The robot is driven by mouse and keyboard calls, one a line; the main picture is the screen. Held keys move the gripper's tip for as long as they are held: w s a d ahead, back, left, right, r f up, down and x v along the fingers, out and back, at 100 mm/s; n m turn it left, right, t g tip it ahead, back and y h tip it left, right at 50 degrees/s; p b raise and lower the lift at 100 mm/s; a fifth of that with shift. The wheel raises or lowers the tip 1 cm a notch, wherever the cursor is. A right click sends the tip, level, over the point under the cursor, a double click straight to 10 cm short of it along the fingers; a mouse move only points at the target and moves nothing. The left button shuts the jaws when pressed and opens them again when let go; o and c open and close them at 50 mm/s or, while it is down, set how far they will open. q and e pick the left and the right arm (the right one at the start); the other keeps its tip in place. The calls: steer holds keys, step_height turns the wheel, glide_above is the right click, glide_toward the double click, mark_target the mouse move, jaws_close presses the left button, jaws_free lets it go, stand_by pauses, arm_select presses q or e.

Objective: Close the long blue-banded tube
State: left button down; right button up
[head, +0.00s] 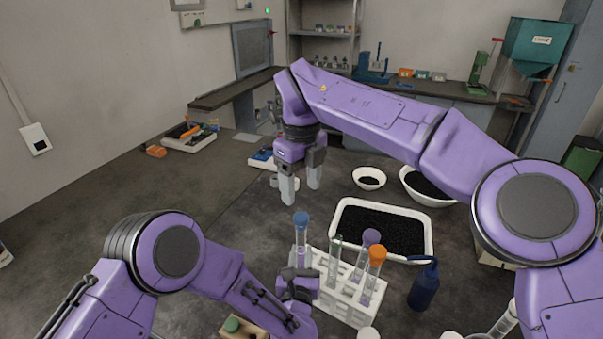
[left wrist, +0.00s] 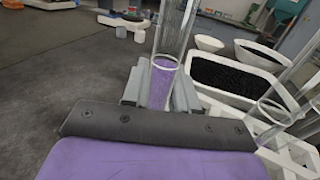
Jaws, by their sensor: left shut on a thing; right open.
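A long clear tube (head: 302,246) stands upright, with a blue cap (head: 301,218) at its top; I cannot tell how firmly it is seated. My left gripper (head: 300,278) is shut on this tube, beside the white rack. In the left wrist view the tube (left wrist: 175,35) rises between the fingers (left wrist: 158,88), with purple contents low down; its top is out of that picture. My right gripper (head: 301,184) is open and empty, fingers pointing down, above and apart from the blue cap in the picture.
The white rack (head: 347,312) holds an uncapped tube (head: 334,262), a purple-capped tube (head: 371,238) and an orange-capped tube (head: 377,256). A white tray of black grains (head: 427,240) and a dark blue bottle (head: 423,288) stand right. White bowls (head: 369,184) lie behind. The table at left is mostly clear.

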steer(key=shift+r, duration=1.6)
arm_select(q)
steer(key=c, duration=0.8)
jaws_free()
steer(key=shift+s+f, duration=0.1)
steer(key=shift+s, duration=0.3)
arm_select(e)
step_height(320, 180, down, 3)
steer(key=b, duration=0.3)
steer(key=shift+f, duration=0.1)
arm_select(q)
steer(key=s, duration=0.9)
steer(key=shift+s+a, duration=0.35)
steer(key=shift+a, duration=0.05)
